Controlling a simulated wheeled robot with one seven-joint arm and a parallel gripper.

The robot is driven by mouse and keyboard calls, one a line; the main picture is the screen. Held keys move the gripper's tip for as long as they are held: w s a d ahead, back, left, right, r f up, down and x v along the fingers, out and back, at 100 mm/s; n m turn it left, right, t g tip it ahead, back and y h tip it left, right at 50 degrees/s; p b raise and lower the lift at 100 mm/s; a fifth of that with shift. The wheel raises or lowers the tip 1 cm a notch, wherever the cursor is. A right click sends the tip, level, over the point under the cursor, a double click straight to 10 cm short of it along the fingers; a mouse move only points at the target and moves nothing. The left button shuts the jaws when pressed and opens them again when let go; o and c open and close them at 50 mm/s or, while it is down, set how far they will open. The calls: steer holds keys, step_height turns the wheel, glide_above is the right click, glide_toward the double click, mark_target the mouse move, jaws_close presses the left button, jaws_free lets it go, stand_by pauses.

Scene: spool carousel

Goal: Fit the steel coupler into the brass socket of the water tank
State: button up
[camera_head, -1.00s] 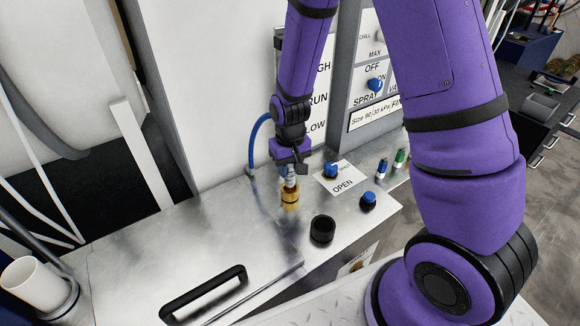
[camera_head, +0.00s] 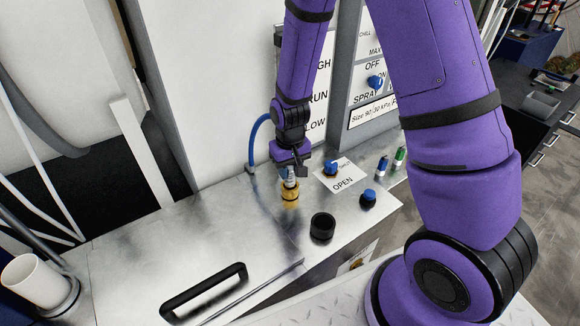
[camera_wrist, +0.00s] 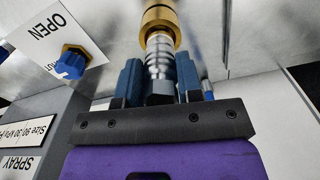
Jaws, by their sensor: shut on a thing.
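The steel coupler (camera_wrist: 159,58) is a ribbed silver piece held between the jaws of my gripper (camera_wrist: 160,85), which is shut on it. In the head view my gripper (camera_head: 291,165) is above the tank top, with the coupler (camera_head: 290,178) pointing down. The brass socket (camera_head: 290,192) stands on the tank's metal top (camera_head: 235,215), directly below the coupler. In the wrist view the coupler's end meets the brass socket (camera_wrist: 159,20) and seems lined up with it. I cannot tell how deep it sits.
A blue hose (camera_head: 254,140) rises just behind my gripper. A blue-handled valve (camera_head: 331,168) by the OPEN label and another blue knob (camera_head: 368,197) stand to the right. A black cup-shaped fitting (camera_head: 322,227) is in front. A black handle (camera_head: 205,291) lies nearer.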

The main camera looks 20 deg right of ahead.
mark_target(290, 177)
steer(key=shift+f, duration=1.55)
steer(key=o, duration=1.1)
steer(key=shift+o, duration=0.2)
step_height(290, 177, up, 11)
steer(key=shift+f, duration=0.1)
